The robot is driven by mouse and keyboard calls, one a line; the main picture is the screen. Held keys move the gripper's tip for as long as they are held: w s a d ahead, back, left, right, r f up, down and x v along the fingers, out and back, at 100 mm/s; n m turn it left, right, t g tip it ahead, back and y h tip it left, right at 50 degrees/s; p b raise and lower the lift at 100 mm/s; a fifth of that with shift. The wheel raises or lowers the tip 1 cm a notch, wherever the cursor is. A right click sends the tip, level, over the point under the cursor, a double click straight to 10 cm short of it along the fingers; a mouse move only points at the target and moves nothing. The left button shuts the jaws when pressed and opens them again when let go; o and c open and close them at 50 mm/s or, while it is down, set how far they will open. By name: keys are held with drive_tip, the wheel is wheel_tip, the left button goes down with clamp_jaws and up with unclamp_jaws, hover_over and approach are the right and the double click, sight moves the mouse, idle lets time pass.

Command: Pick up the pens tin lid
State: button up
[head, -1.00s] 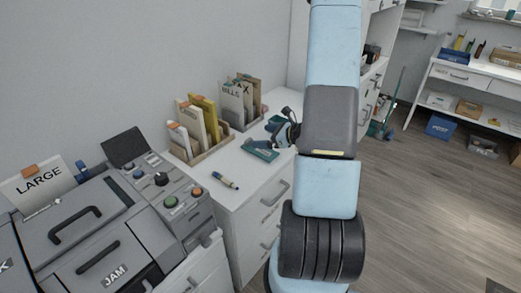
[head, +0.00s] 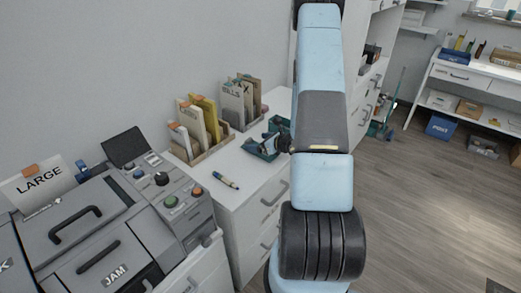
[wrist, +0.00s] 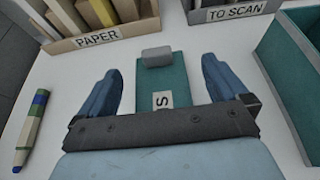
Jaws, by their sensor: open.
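The pens tin lid (wrist: 167,80) is a flat teal plate with a grey block handle and a white label showing an "S"; the rest of the label is hidden by my gripper. It lies on the white desk top. My gripper (wrist: 160,68) is open, with one blue finger on each side of the lid, apart from the handle. In the head view my gripper (head: 262,148) is low over the lid, mostly covering it. An open teal tin (wrist: 288,75) stands to the right of the lid in the wrist view.
A PAPER file box (wrist: 100,38) and a TO SCAN box (wrist: 236,12) stand just beyond the lid. A marker (wrist: 30,130) lies to the left; it also shows in the head view (head: 226,181). A grey machine labelled JAM (head: 105,268) is at the left.

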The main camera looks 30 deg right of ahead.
sight(250, 141)
drive_tip(key=shift+x, duration=2.65)
drive_tip(key=shift+a+r, duration=0.1)
drive_tip(key=shift+r, duration=0.1)
drive_tip(key=c, duration=1)
drive_tip(key=shift+c, duration=0.2)
